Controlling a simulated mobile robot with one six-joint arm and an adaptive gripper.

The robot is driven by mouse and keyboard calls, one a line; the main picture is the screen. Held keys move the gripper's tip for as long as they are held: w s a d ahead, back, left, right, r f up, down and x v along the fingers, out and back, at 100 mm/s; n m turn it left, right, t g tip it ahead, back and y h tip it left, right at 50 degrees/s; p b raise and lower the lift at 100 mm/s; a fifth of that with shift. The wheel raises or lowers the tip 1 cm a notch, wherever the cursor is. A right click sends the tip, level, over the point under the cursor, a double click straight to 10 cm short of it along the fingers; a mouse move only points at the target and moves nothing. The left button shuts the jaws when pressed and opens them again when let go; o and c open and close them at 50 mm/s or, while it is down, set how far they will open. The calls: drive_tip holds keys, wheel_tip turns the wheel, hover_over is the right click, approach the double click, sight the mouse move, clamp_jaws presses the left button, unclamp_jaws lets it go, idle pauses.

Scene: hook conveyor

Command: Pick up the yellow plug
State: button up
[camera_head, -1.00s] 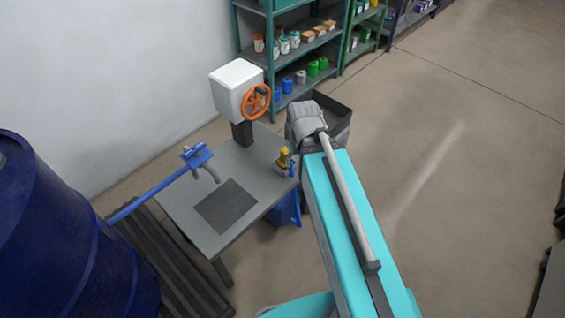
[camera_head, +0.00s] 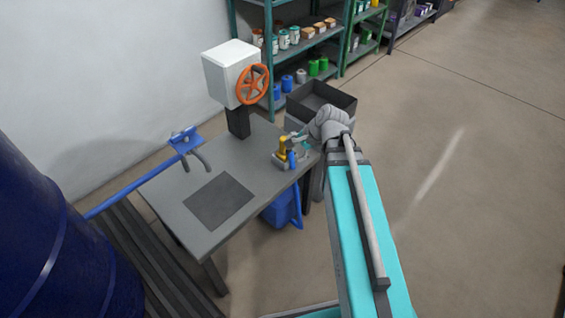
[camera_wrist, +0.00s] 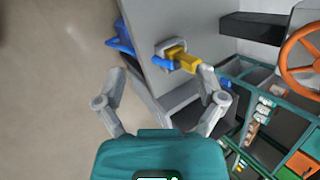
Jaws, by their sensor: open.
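The yellow plug (camera_head: 283,147) stands at the right edge of the grey table, beside a small blue part (camera_head: 292,159). In the wrist view the yellow plug (camera_wrist: 182,58) projects from a small grey holder (camera_wrist: 163,46), with the blue part (camera_wrist: 162,62) next to it. My gripper (camera_wrist: 161,75) is open and empty. Its two fingers are spread wide, and the plug lies between and beyond their tips, nearer the right finger. In the head view my gripper (camera_head: 302,142) is just right of the plug, partly hidden by my wrist.
A dark bin (camera_head: 322,99) stands behind. Shelves (camera_head: 300,48) line the back; a blue drum (camera_head: 45,250) is left.

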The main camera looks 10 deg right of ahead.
drive_tip(key=w+d+f+m+t+y+b, duration=0.2)
drive_tip(key=w+d+f+m+t+b, duration=0.5)
drive_tip(key=m+b, duration=0.9)
wheel_tip(320, 180, down, 3)
drive_tip(key=shift+w+d+y+b, duration=0.4)
drive_tip(key=shift+w+d+b, duration=0.1)
drive_tip(key=shift+w, duration=0.65)
drive_tip(key=shift+w+a, duration=0.1)
drive_tip(key=b, duration=0.3)
hover_over(284, 150)
drive_tip(key=s+d, duration=0.2)
drive_tip(key=d, duration=0.1)
drive_tip(key=shift+w+d+f, duration=0.1)
drive_tip(key=shift+f, duration=0.75)
drive_tip(key=shift+w+d+f, duration=0.1)
drive_tip(key=shift+f, duration=0.7)
drive_tip(key=shift+b+x, duration=1.2)
drive_tip(key=shift+x, duration=1.4)
drive_tip(key=shift+s+f, duration=0.1)
drive_tip(key=shift+f, duration=0.05)
